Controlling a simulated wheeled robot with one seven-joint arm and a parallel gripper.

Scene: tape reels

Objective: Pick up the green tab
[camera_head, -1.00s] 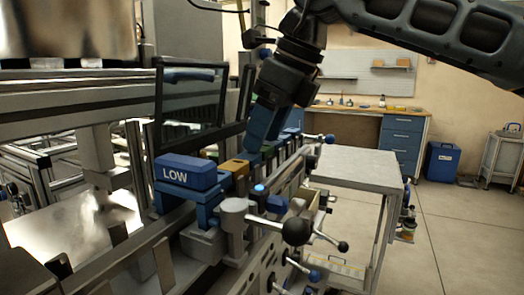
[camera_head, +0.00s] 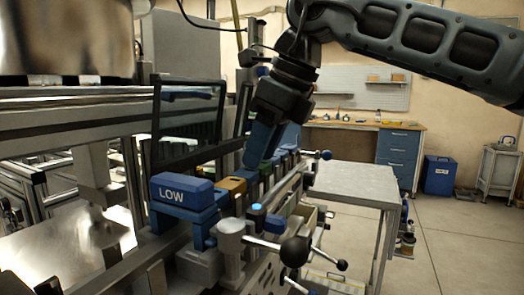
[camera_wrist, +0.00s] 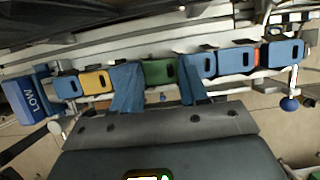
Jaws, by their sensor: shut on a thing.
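The green tab (camera_wrist: 160,72) shows in the wrist view, in a row of tabs along a rail. My gripper (camera_wrist: 157,80) has its two blue fingers on either side of it, shut on it. The tab still sits in line with its neighbours; I cannot tell whether it is lifted. In the head view my gripper (camera_head: 252,162) points down at the row just behind the yellow tab (camera_head: 232,186), and the green tab is not clearly visible there.
A blue block marked LOW (camera_head: 185,192) stands at the near end of the row. Blue tabs (camera_wrist: 283,53) lie to the right of the green one. A lever with a black ball knob (camera_head: 294,251) sticks out in front. A grey table (camera_head: 355,183) stands to the right.

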